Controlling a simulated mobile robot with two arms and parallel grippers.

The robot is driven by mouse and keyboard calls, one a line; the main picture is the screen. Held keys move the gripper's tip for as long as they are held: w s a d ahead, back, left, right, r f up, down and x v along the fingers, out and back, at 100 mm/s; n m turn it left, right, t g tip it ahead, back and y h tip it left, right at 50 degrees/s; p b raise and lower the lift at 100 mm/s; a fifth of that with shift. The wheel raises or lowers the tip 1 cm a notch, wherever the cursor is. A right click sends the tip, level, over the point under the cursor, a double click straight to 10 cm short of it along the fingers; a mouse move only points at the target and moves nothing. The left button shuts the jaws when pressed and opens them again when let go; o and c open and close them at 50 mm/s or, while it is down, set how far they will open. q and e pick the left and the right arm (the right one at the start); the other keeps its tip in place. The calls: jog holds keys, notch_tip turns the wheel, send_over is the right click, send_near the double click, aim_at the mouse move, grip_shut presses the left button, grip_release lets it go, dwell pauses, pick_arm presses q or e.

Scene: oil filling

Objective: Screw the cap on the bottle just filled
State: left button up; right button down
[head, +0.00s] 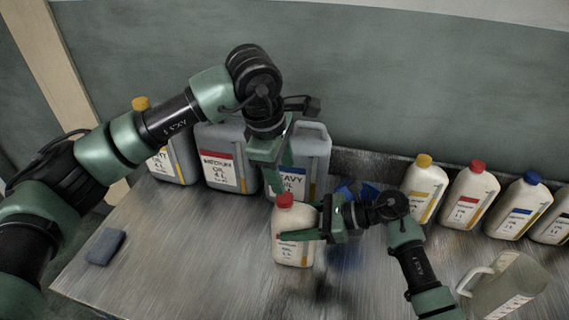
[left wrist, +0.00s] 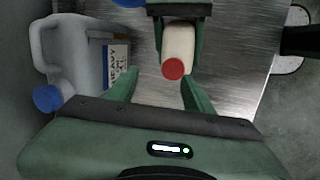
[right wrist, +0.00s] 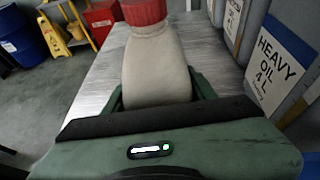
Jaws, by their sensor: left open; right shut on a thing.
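The white bottle (head: 291,248) stands upright near the table's middle, with a red cap (head: 284,200) on its top. I cannot tell how tight the cap is. My right gripper (head: 308,222) is shut around the bottle's body from the right. The bottle (right wrist: 160,68) and cap (right wrist: 144,12) fill the middle of the right wrist view. My left gripper (head: 280,180) is open and points down just above the cap. In the left wrist view the cap (left wrist: 174,69) lies between the spread fingers (left wrist: 160,88), seen from above, apart from them.
Large grey canisters (head: 228,171) stand along the back, one close behind the bottle. Several white bottles with coloured caps (head: 469,198) line the right rear. A clear jug (head: 505,286) is at the front right. A grey-blue block (head: 105,247) lies front left. The table's front middle is clear.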

pick_arm(q)
jog(key=n, duration=0.5)
jog(key=shift+d+r, duration=0.1)
jog(key=shift+r, duration=0.05)
jog(key=n, duration=0.4)
jog(key=shift+w+r+n, duration=0.1)
jog(key=shift+n, duration=0.3)
jog(key=n, duration=0.4)
jog(key=shift+r+n+g+y, duration=0.15)
jog(key=shift+n+g+y, duration=0.15)
jog(key=shift+n+g, duration=0.1)
jog(key=n, duration=0.4)
jog(key=shift+d+r+n, duration=0.1)
jog(key=shift+n, duration=0.2)
jog(key=n, duration=0.4)
jog(key=shift+r+n+g+y, duration=0.15)
jog(key=shift+n+g+y, duration=0.15)
jog(key=shift+n, duration=0.1)
jog(key=n, duration=0.4)
jog(key=shift+s+d+r+n, duration=0.1)
jog(key=shift+s+r+n, duration=0.1)
jog(key=shift+n, duration=0.2)
jog(key=n, duration=0.3)
jog(key=shift+s+n+g, duration=0.1)
jog(key=shift+n+g, duration=0.2)
jog(key=shift+n, duration=0.1)
jog(key=n, duration=0.4)
jog(key=shift+s+r+y, duration=0.1)
jog(key=shift+r+y, duration=0.05)
jog(key=shift+y, duration=0.15)
